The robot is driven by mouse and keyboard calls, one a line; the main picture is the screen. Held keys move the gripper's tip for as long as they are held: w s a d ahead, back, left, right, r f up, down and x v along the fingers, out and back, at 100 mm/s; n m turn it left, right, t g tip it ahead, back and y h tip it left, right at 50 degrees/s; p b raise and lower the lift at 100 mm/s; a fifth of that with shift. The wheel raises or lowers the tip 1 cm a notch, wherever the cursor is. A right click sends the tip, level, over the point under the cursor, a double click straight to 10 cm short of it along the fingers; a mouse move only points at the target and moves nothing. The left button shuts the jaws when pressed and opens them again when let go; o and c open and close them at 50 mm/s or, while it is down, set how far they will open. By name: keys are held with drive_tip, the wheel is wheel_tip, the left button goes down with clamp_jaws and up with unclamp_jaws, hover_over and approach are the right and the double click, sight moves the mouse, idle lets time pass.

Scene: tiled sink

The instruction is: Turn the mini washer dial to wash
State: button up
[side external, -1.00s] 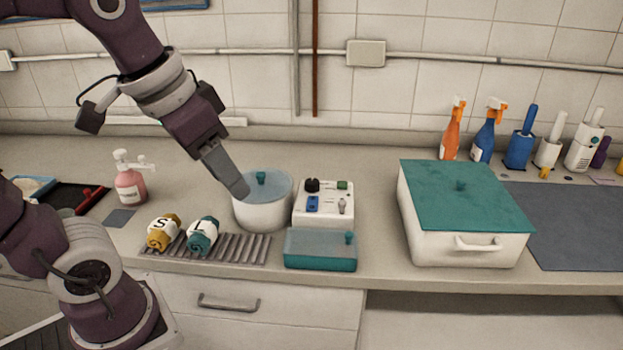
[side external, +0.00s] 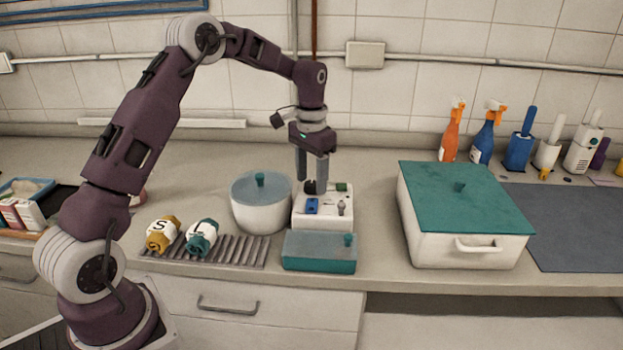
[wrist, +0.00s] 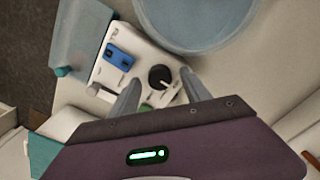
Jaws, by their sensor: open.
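The mini washer's white control box (side external: 325,219) stands on the counter beside the white round tub (side external: 262,212) with its blue lid (side external: 250,184). The black dial (wrist: 160,77) is on top of the box, with a blue switch (side external: 312,205), a green button (side external: 341,187) and a small grey knob (side external: 342,208). My gripper (side external: 312,184) points straight down over the dial. It is open, with one finger on each side of the dial in the wrist view. I cannot tell whether the fingers touch it. The dial's markings are too small to read.
A large white container (side external: 460,245) with a teal lid stands right. Bottles (side external: 450,135) line the back right.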

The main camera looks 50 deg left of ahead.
drive_tip(key=shift+f, duration=0.3)
clamp_jaws()
drive_tip(key=shift+m, duration=0.3)
drive_tip(key=m, duration=0.3)
drive_tip(key=shift+m, duration=2)
unclamp_jaws()
